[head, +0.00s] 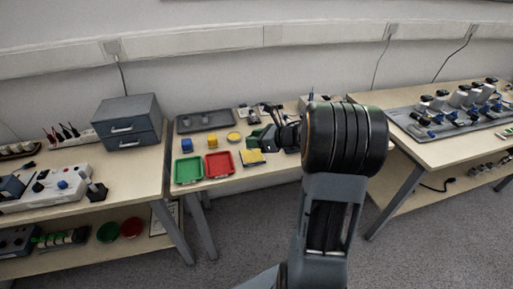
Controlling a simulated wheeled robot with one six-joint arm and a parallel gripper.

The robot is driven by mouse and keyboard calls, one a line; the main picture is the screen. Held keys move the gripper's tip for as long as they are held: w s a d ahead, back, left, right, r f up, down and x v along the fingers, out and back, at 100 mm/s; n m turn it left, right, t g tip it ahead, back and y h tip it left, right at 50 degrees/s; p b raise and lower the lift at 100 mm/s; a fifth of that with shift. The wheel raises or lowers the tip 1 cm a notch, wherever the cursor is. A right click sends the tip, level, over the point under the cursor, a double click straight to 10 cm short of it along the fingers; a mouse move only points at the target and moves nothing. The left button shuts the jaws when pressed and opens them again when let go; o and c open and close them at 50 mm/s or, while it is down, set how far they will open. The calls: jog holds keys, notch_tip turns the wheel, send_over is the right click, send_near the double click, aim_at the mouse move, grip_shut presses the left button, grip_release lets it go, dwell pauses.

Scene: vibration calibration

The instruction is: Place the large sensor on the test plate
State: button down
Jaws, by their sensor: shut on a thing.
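My gripper (254,144) is over the front right part of the middle table, small and partly hidden behind my arm. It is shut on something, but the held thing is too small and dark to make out. A yellow square piece (251,158) shows just below the gripper; I cannot tell whether they touch. A blue block (187,145), a yellow block (212,140) and a yellow disc (233,136) stand to the left. I cannot tell which thing is the large sensor or the test plate.
A green tray (187,170) and a red tray (218,164) lie at the table's front edge. A dark grey tray (205,121) lies behind. A grey drawer unit (127,122) stands on the left table. The right table holds a grey board (450,126) of devices.

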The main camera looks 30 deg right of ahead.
jog(key=shift+w+d+f, duration=0.4)
jog(key=shift+w+f, duration=0.1)
jog(key=shift+f, duration=0.3)
jog(key=shift+f+b, duration=0.3)
jog(key=shift+f, duration=1.2)
jog(key=shift+f, duration=0.2)
jog(key=c, duration=0.7)
grip_release()
jog(key=shift+c, duration=0.2)
jog(key=shift+r, duration=0.1)
